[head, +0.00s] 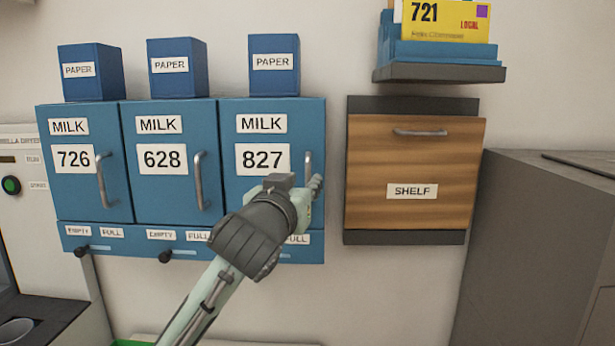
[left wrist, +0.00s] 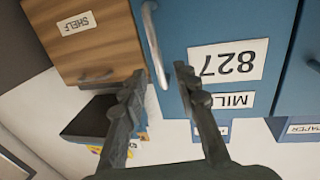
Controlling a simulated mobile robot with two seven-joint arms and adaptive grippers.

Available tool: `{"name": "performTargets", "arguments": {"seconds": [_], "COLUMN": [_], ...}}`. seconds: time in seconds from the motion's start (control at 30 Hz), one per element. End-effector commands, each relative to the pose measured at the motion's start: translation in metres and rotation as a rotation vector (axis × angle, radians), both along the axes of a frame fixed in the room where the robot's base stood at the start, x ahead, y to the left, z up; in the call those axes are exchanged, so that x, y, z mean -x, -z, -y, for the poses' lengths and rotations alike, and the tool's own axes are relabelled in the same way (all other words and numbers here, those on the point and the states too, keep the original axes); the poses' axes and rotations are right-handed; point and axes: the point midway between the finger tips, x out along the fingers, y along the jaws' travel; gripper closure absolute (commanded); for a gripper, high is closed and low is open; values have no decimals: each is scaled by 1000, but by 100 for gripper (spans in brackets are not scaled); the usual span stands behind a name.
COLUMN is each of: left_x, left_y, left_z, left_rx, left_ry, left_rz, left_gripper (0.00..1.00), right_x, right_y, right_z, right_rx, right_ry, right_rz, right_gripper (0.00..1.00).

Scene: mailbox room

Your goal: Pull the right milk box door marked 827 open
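The blue milk box door marked 827 (head: 232,192) is the rightmost of three in the head view and looks shut. Its upright grey handle (head: 308,160) is near its right edge, the lower part hidden by my gripper. My left gripper (head: 317,186) is at the handle, reaching in from below. In the left wrist view the door (left wrist: 222,25) appears upside down. There my left gripper (left wrist: 160,74) is open, with the handle (left wrist: 152,40) between its fingertips and no clear contact. My right gripper is not in view.
Doors 726 (head: 80,190) and 628 (head: 160,190) are to the left, with blue paper boxes above. A wooden shelf door (head: 415,155) hangs just right of the milk box. Above it is a dark ledge (head: 440,74). A grey cabinet (head: 540,240) stands at the right.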

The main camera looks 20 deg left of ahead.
Motion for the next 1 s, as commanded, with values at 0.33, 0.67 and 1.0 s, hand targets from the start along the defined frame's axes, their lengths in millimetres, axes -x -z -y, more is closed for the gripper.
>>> {"name": "performTargets", "arguments": {"seconds": [0.33,0.67,1.0], "left_x": [-44,-47,-47], "left_y": [0,1,1], "left_z": [-4,-4,-4], "left_rx": [-1,0,0], "left_ry": [1,2,1], "left_rz": [-2,-1,-1], "left_gripper": [70,72,100], "right_x": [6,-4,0], "right_y": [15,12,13], "right_z": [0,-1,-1], "right_rx": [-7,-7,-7], "right_ry": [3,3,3], "right_rz": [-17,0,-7], "right_gripper": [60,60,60]}}
